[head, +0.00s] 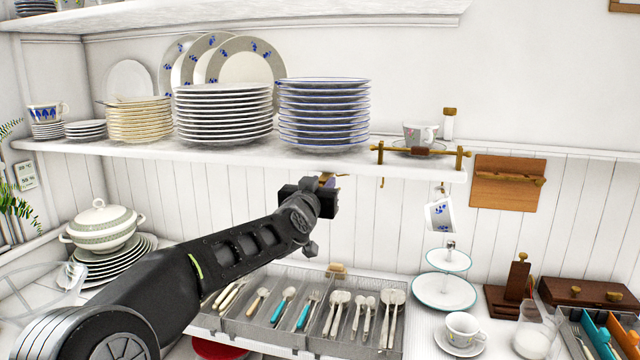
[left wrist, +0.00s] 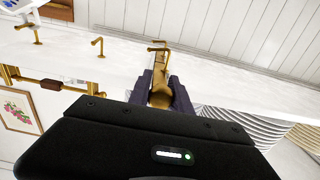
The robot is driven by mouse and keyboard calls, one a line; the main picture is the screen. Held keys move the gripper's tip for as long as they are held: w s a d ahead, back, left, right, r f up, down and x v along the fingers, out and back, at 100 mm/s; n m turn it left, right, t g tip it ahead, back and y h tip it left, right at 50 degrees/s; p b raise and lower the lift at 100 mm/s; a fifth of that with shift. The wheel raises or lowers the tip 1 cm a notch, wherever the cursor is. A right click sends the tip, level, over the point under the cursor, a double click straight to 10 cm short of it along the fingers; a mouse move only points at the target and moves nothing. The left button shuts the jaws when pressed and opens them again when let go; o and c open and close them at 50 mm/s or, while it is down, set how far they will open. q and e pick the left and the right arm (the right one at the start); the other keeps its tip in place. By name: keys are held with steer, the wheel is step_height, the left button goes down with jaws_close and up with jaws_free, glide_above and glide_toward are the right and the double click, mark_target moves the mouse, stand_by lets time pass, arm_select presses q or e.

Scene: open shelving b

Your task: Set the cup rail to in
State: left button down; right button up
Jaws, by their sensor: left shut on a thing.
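My left gripper (head: 326,182) is just below the front edge of the white shelf, shut on a brass-coloured piece (left wrist: 160,92). In the left wrist view its dark fingers (left wrist: 160,94) close on both sides of this piece, with a hook end showing beyond. Brass hooks (left wrist: 98,46) stand out from the shelf's underside in line with it, and a white cup with a blue motif (head: 440,214) hangs from one. The head view mostly hides the held piece behind my gripper. I cannot tell how far the hook row is in or out. My right gripper is not in view.
The shelf (head: 260,152) carries plate stacks (head: 324,112) above my gripper. A brass rail with a brown block (head: 420,150) edges its right end. A cutlery tray (head: 290,332) and a tiered stand (head: 444,290) are below.

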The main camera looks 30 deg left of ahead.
arm_select(q)
steer(key=c, duration=1.2)
jaws_free()
steer(key=shift+s+d+b, duration=0.2)
steer(key=shift+s+b, duration=0.1)
steer(key=shift+s, duration=0.25)
steer(key=b+v, duration=0.1)
steer(key=v, duration=0.5)
steer(key=shift+s+d+b, duration=0.15)
steer(key=shift+s+b, duration=0.15)
steer(key=shift+b, duration=0.1)
